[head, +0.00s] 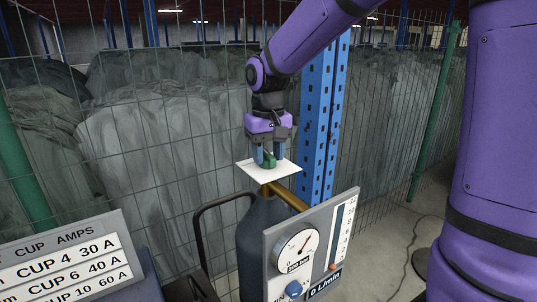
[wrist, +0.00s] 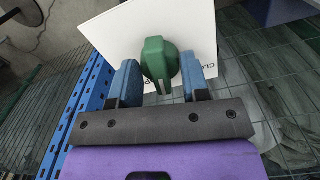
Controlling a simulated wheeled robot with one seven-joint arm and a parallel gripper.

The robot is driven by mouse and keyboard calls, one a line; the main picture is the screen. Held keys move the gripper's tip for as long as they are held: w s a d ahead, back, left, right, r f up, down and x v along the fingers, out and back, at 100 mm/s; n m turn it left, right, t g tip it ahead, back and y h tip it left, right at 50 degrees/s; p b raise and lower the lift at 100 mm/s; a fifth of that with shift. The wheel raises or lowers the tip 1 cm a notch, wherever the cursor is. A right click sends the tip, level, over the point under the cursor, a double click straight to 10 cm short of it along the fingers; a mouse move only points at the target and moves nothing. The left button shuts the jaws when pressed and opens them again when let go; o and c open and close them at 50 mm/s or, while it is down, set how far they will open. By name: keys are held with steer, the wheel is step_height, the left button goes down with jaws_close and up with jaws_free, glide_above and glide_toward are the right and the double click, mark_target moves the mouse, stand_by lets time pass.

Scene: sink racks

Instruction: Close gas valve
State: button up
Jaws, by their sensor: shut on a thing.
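The gas valve is a green knob (head: 269,160) on top of a dark gas bottle (head: 256,235), with a white square plate (head: 288,174) under the knob. My gripper (head: 269,154) comes down on the knob from above. In the wrist view the green knob (wrist: 158,62) sits between my gripper's two blue fingers (wrist: 158,80), and the white plate (wrist: 100,32) lies behind it. My gripper is shut on the knob. The plate carries lettering at its right edge, mostly hidden by a finger.
A gauge panel (head: 350,219) with a dial, a blue knob (head: 294,289) and a "0 L/min" label stands in front of the bottle. A cup-amps sign (head: 62,262) is at lower left. A blue perforated post (head: 324,120) and wire fence stand behind. Floor (head: 385,250) shows at right.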

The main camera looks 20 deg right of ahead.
mark_target(268, 154)
steer(key=n, duration=0.3)
steer(key=o, duration=0.6)
steer(key=shift+r, duration=0.1)
steer(key=shift+r, duration=2.4)
step_height(268, 154, up, 4)
steer(key=shift+f, duration=4.55)
